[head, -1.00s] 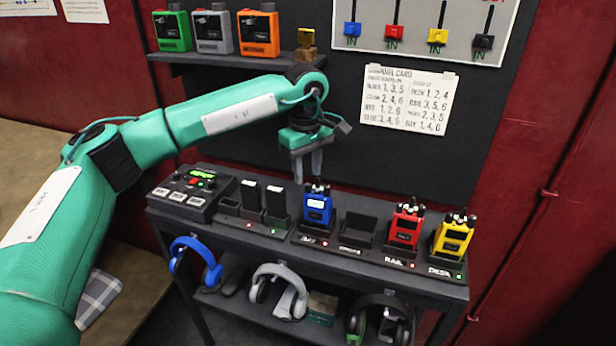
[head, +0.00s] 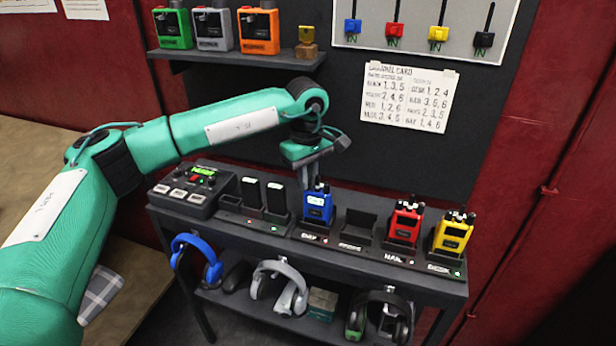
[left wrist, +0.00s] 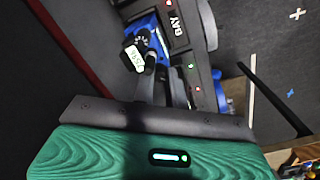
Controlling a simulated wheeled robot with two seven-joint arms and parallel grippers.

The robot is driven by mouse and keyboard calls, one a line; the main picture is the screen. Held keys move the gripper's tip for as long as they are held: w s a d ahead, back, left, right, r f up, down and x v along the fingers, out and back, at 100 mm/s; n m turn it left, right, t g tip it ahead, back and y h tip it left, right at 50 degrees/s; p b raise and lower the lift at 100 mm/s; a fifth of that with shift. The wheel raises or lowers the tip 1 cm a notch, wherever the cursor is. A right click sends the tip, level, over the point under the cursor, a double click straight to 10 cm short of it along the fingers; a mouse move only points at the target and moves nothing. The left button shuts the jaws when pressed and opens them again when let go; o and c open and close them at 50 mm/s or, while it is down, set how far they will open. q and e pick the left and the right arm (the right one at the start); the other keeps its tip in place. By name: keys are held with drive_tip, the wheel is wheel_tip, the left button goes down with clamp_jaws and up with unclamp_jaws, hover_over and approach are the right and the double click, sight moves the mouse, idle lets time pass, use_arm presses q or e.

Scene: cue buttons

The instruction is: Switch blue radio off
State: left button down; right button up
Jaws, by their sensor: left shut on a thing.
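The blue radio (head: 318,209) stands upright in a dark charger cradle on the table's top shelf, with knobs on its top. My left gripper (head: 311,182) is right over it, fingers pointing down and shut at the radio's top. In the left wrist view the fingers (left wrist: 163,88) are close to the top knobs of the blue radio (left wrist: 146,27), beside a small pale display. The fingers hide the exact point of contact; it looks like a top knob. My right gripper is not in view.
A red radio (head: 403,224) and a yellow radio (head: 453,233) stand to the right, past an empty cradle (head: 358,228). Two black units (head: 262,193) and a control box (head: 192,187) are to the left. Headphones (head: 280,285) hang below. A channel card (head: 408,97) is on the wall.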

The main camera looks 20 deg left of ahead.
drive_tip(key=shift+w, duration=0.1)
use_arm(q)
drive_tip(key=n+b, duration=0.2)
drive_tip(key=n, duration=0.1)
drive_tip(key=shift+f, duration=0.1)
drive_tip(key=shift+n+b, duration=0.3)
drive_tip(key=shift+n, duration=1)
drive_tip(key=shift+n+b, duration=0.3)
drive_tip(key=shift+n, duration=0.1)
drive_tip(key=shift+n+b, duration=0.4)
drive_tip(key=shift+n, duration=1)
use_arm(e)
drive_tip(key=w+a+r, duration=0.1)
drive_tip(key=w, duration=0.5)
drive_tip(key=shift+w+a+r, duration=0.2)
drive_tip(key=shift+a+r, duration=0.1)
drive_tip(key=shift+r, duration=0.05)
use_arm(q)
drive_tip(key=shift+r, duration=0.2)
drive_tip(key=c, duration=1.4)
unclamp_jaws()
